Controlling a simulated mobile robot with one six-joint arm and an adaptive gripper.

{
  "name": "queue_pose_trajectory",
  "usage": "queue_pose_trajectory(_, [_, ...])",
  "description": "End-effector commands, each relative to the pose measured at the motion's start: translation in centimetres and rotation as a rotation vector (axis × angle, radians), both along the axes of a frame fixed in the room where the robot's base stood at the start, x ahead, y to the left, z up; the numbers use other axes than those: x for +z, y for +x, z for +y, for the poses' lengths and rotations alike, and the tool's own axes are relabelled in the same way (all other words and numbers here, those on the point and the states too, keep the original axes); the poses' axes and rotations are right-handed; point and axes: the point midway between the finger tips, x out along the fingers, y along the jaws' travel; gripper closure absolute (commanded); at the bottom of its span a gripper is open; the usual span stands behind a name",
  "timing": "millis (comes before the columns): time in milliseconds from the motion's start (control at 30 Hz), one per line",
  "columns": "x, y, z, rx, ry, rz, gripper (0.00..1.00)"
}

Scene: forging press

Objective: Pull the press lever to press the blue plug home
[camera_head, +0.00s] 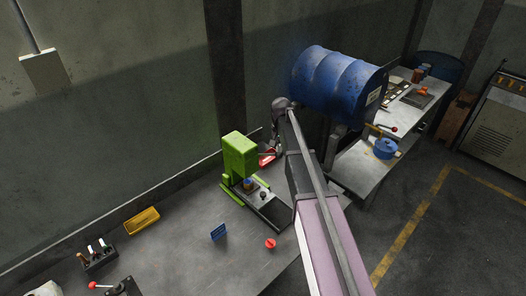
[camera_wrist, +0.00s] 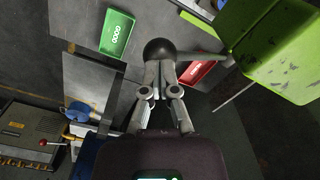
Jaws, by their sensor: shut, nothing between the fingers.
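The green press (camera_head: 240,158) stands on the grey bench. A blue plug (camera_head: 249,184) sits under its head; how deep it sits I cannot tell. In the wrist view the press's green head (camera_wrist: 275,45) is at upper right. The lever, a grey bar (camera_wrist: 207,58), runs left from it to a dark ball knob (camera_wrist: 158,48). My gripper (camera_wrist: 160,78) is shut, with its fingertips right at the knob; whether they touch it I cannot tell. In the head view my gripper (camera_head: 273,138) is beside the press, right of its head, partly hidden by my arm.
A red tray (camera_wrist: 203,70) lies beyond the lever, and a green tray marked GOOD (camera_wrist: 117,33) lies to the left.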

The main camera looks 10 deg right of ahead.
Motion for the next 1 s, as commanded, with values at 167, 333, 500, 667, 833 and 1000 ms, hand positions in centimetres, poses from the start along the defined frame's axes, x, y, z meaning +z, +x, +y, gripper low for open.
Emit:
queue_pose_trajectory(167, [1.1,0.6,0.4,0.0,0.0,0.0,1.0])
queue_pose_trajectory(333, [1.7,0.9,0.7,0.0,0.0,0.0,1.0])
queue_pose_trajectory(500, [1.6,0.9,0.7,0.0,0.0,0.0,1.0])
queue_pose_trajectory(667, [1.6,0.9,0.7,0.0,0.0,0.0,1.0])
queue_pose_trajectory(833, [1.6,0.9,0.7,0.0,0.0,0.0,1.0])
queue_pose_trajectory(1000, [1.6,0.9,0.8,0.0,0.0,0.0,1.0])
